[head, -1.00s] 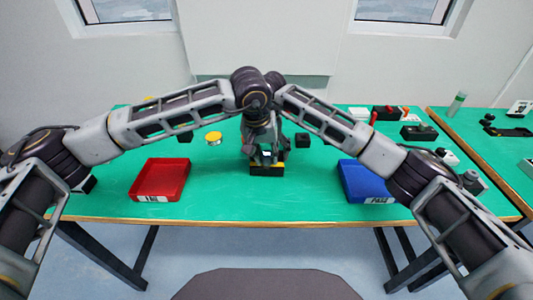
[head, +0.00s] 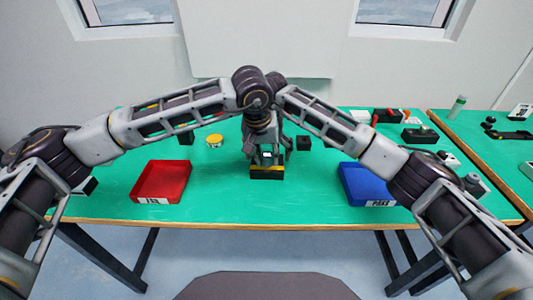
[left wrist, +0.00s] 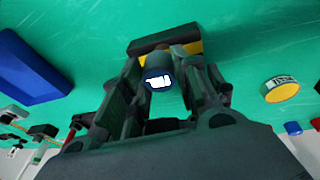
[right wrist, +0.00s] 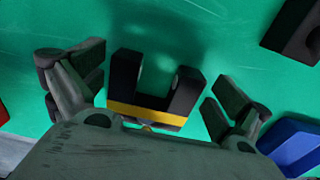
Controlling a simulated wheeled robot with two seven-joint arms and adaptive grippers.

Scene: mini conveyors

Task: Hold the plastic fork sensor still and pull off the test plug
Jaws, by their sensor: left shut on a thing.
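The fork sensor (head: 267,173) is a black block with a yellow band on the table in front of me. In the right wrist view its U shape (right wrist: 124,78) stands between the fingers of my right gripper (right wrist: 155,78), which look apart from it; its slot looks empty. My left gripper (head: 266,150) is above the sensor, shut on a dark round piece with a white face, which looks like the test plug (left wrist: 158,80). Whether the plug touches the sensor (left wrist: 163,43) is unclear. The right gripper is hardly distinguishable in the head view.
A red tray (head: 147,195) stands to the left and a blue tray (head: 352,190) to the right. A yellow round tin (head: 215,141) and a small black block (head: 303,143) are near the sensor. Several devices stand at the back right. The front middle of the table is clear.

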